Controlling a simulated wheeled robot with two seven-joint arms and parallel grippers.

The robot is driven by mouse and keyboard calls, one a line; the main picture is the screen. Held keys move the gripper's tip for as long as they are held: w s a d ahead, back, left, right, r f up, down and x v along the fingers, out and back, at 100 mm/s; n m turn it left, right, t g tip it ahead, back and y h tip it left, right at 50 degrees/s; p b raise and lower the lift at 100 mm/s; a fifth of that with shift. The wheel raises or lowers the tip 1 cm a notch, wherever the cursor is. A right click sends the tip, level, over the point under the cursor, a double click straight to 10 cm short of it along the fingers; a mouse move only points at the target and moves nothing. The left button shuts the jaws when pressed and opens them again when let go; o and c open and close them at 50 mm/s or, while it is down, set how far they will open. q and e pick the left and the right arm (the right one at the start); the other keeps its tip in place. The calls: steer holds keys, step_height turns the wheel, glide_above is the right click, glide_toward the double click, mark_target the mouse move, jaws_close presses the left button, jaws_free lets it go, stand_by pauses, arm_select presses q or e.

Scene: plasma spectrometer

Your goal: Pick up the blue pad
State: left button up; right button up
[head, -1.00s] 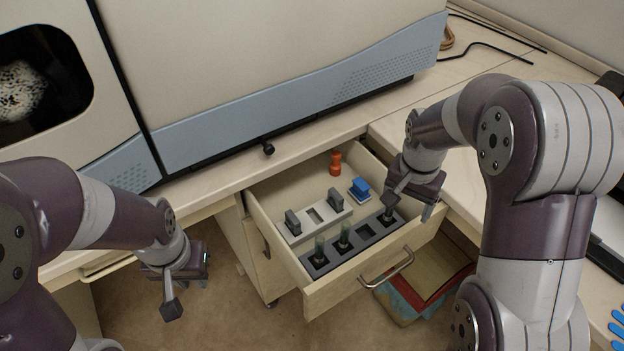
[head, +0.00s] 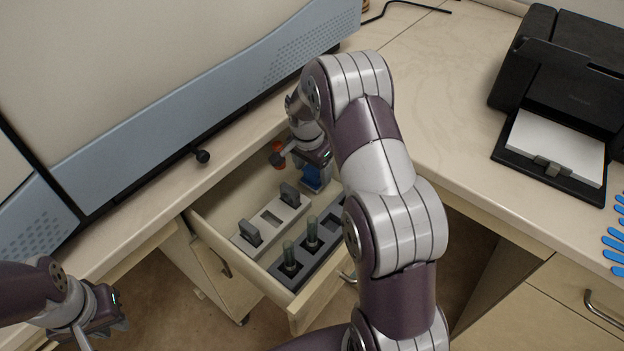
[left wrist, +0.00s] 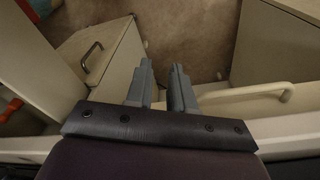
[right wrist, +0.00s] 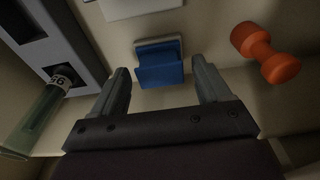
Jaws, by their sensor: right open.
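The blue pad (right wrist: 160,66) lies in the open drawer. In the right wrist view it is ahead of and between the fingers of my right gripper (right wrist: 165,82), which is open and empty. In the head view the blue pad (head: 316,176) is partly hidden below my right gripper (head: 298,158). I cannot tell the exact gap between pad and fingers. My left gripper (left wrist: 163,82) hangs outside the drawer, its fingers a little apart with nothing between them.
The drawer (head: 225,214) holds a light grey rack (head: 271,218), a dark rack (head: 300,268) with vials and an orange piece (right wrist: 268,52). A vial (right wrist: 42,112) stands left of my right gripper.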

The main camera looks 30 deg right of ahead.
mark_target(313, 171)
steer(key=shift+d+f, duration=0.1)
steer(key=shift+f, duration=0.65)
steer(key=shift+r, duration=0.1)
steer(key=c, duration=0.9)
step_height(313, 171, up, 10)
steer(key=shift+p, duration=0.65)
steer(key=shift+c, duration=0.2)
